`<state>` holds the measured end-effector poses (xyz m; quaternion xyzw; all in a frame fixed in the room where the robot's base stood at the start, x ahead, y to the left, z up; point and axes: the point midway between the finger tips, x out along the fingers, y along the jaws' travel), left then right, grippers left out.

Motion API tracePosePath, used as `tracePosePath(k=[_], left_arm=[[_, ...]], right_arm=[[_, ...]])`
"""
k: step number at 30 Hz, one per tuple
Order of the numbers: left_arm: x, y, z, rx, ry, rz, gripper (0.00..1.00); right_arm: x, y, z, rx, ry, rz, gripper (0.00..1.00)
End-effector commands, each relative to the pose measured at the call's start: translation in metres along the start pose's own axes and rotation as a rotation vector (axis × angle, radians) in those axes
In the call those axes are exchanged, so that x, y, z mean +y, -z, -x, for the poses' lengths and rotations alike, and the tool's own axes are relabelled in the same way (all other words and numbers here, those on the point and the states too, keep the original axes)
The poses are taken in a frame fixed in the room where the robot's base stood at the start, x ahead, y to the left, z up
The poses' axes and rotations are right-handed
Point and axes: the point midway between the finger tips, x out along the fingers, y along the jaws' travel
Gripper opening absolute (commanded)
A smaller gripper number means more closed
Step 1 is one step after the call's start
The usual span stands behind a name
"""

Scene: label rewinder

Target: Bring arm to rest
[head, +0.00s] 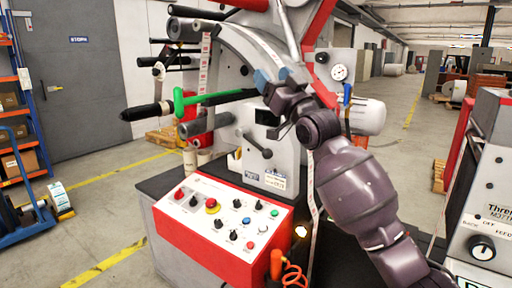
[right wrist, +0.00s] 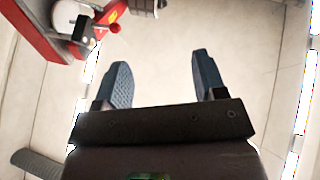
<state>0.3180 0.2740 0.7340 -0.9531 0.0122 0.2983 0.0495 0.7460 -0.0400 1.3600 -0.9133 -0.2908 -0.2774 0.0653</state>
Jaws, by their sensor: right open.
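My right gripper (head: 272,78) is raised in front of the upper part of the label rewinder (head: 225,175). Its two blue fingers also show in the right wrist view (right wrist: 162,82), spread apart with nothing between them. My right arm reaches up from the lower right of the head view and hides part of the machine. In the head view I cannot tell whether the gripper touches the machine. My left gripper is not in either view.
The rewinder has a red control panel (head: 225,222) with several knobs, rollers with black ends and a green-handled bar (head: 200,98). A grey machine (head: 492,190) stands close on the right. A blue cart (head: 25,220) is at left. Open floor lies behind.

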Motion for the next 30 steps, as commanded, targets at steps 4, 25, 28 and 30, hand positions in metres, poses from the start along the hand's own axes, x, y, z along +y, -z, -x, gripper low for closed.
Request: tracePosePath(k=[4, 25, 28, 30], left_arm=[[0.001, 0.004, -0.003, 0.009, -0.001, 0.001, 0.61], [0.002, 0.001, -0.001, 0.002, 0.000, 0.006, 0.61], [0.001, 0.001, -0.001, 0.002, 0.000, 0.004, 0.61], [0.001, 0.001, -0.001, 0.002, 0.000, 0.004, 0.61]], right_arm=[[0.003, -0.024, 0.031, -0.049, -0.031, 0.072, 0.64], [0.029, -0.190, 0.282, -0.452, -0.265, 0.188, 0.64], [0.027, -0.209, 0.329, -0.524, -0.301, 0.191, 0.64], [0.025, -0.220, 0.362, -0.576, -0.326, 0.190, 0.64]])
